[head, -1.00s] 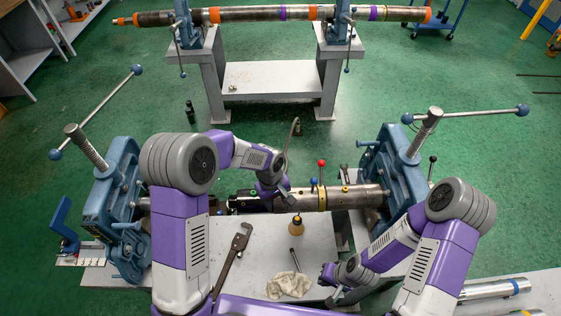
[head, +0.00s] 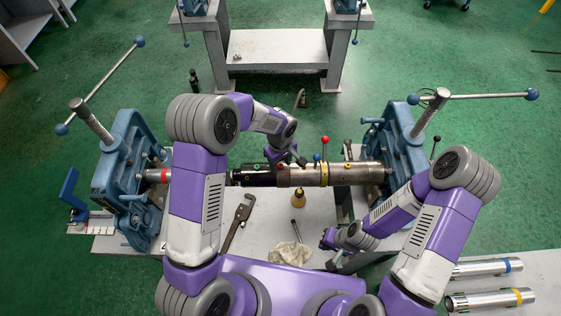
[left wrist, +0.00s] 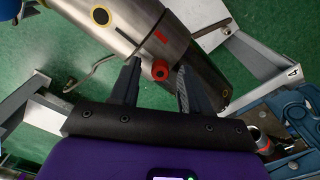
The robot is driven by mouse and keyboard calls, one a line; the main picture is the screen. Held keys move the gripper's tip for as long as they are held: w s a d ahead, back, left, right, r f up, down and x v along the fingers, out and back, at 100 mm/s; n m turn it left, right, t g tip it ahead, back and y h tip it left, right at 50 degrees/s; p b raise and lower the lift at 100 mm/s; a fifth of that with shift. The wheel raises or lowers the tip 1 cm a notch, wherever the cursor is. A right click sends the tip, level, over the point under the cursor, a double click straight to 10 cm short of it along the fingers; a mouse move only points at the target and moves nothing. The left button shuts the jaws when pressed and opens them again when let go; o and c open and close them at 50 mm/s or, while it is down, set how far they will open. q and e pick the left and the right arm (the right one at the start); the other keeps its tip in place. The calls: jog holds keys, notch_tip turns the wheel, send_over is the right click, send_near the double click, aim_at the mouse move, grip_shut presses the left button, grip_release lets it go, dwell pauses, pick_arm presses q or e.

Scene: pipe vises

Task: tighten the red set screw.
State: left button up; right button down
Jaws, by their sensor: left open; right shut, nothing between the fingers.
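The red set screw (left wrist: 160,70) sticks out of the side of the steel pipe (left wrist: 130,22), beside a red painted mark (left wrist: 161,37). My left gripper (left wrist: 155,80) is open, with one finger on each side of the screw; I cannot tell whether either finger touches it. In the head view my left gripper (head: 299,160) is at the middle of the clamped pipe (head: 350,173), and it hides much of the screw there. My right gripper (head: 334,262) is shut and empty, low over the front right of the bench, away from the pipe.
Blue vises hold the pipe at left (head: 130,170) and right (head: 400,150). A red-knobbed lever (head: 324,142) and a blue knob (head: 317,157) stand close right of my left gripper.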

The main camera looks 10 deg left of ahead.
pick_arm(q)
jog(key=shift+c, duration=0.4)
grip_shut()
jog(key=shift+m, duration=0.3)
